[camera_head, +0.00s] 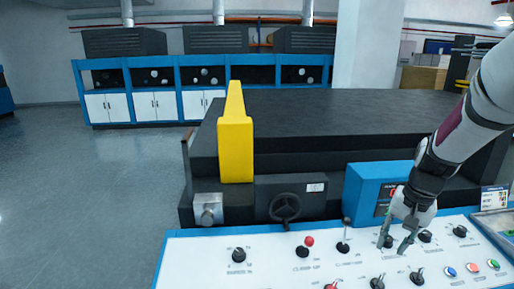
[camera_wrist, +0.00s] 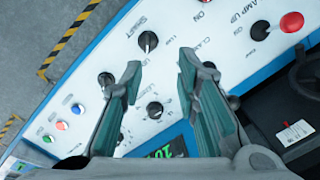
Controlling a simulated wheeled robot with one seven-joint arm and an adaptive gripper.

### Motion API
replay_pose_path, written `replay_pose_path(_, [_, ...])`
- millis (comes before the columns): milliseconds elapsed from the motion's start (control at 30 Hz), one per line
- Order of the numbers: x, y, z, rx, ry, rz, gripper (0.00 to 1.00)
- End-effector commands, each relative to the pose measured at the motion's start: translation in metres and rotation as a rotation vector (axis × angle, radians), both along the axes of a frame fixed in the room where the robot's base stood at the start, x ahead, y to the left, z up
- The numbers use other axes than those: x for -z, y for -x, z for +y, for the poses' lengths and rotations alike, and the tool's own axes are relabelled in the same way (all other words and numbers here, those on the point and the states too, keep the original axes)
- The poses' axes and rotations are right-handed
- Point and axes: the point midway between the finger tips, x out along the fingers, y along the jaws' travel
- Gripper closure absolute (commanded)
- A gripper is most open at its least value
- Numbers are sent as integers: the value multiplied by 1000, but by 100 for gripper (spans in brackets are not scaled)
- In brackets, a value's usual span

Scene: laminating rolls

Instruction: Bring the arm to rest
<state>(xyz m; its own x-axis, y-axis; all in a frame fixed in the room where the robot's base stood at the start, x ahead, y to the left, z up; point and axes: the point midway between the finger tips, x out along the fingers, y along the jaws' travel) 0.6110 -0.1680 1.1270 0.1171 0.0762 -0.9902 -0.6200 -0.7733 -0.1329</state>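My gripper (camera_head: 394,246) hangs at the right of the body view, just over the white control panel (camera_head: 205,262). In the wrist view my gripper (camera_wrist: 160,72) has its two fingers spread apart with nothing between them but the panel behind. My arm reaches in from the right edge and points downward. A black knob (camera_wrist: 148,41) shows beyond the fingertips, and another knob (camera_wrist: 155,110) shows between the fingers. Whether the fingers touch any knob cannot be told.
The panel carries a red-topped lever (camera_head: 308,242), another lever (camera_head: 345,232) and coloured buttons (camera_head: 472,267). A blue display box (camera_head: 365,190), a handwheel (camera_head: 285,207) and a yellow upright (camera_head: 236,150) stand behind. Open floor (camera_head: 90,190) lies to the left.

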Motion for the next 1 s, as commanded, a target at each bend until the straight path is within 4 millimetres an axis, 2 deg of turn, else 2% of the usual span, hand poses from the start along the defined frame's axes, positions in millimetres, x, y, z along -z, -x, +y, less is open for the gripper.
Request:
replay_pose_path(33, [-21,5,14,-38,13,-27,71])
replay_pose_path(200, [-74,31,58,-165,59,-98,71])
replay_pose_path(367, [-113,65,94,-283,105,-164,71])
replay_pose_path(500, [-138,99,122,-383,147,-222,71])
replay_pose_path(633, [-154,133,142,-471,189,-276,71])
replay_pose_path(800, [-163,172,159,-568,238,-340,71])
replay_pose_path(1000, [-165,197,167,-625,272,-380,71])
